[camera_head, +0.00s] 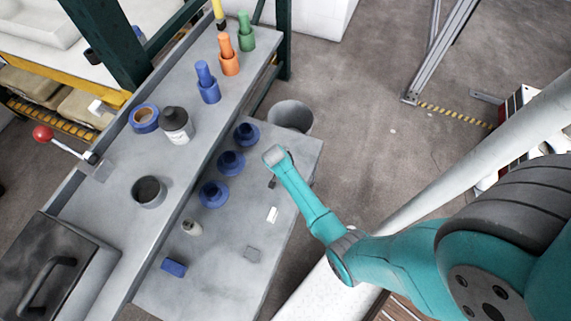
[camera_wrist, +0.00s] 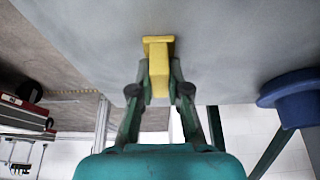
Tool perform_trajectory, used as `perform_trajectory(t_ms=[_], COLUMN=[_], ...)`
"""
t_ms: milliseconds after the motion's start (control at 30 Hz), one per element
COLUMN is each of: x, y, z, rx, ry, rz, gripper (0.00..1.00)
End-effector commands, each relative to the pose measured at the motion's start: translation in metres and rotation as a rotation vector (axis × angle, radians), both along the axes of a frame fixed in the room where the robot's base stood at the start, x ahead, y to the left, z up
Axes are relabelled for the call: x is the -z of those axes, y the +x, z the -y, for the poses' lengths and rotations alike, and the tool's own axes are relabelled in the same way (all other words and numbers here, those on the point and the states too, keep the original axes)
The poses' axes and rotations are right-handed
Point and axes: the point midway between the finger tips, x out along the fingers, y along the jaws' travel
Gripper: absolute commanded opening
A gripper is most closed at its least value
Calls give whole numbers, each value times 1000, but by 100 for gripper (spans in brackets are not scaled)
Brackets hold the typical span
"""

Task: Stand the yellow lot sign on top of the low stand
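The yellow lot sign (camera_wrist: 158,72) is between the two green fingers of my gripper (camera_wrist: 159,88) in the wrist view. The fingers press on both its sides. Its wider flat end is at the grey table surface; I cannot tell whether it touches. In the head view my wrist is over the right edge of the lower grey bench (camera_head: 160,293), and the sign and fingers are hidden. Blue round stepped pieces (camera_head: 213,194) stand on that bench to the left of my wrist. One blue piece (camera_wrist: 295,97) shows at the right of the wrist view. I cannot tell which thing is the low stand.
Several small things lie on the lower bench: a white block (camera_head: 272,214), a blue block (camera_head: 173,267) and a grey square (camera_head: 252,254). The higher bench holds a bottle (camera_head: 177,125), a grey cup (camera_head: 149,191) and coloured holders. A grey bin (camera_head: 290,116) stands behind.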

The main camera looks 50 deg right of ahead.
Motion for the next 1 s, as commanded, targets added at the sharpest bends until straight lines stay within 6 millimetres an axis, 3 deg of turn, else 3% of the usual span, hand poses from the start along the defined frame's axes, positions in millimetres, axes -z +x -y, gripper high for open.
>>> perform_trajectory(t_ms=[33,100,567,1000], x=[0,0,-10,-81], y=[0,0,-1,-11], z=[0,0,-3,-31], rx=[0,0,0,-2], ry=[0,0,0,0], rz=[0,0,1,2], gripper=[26,41,41,41])
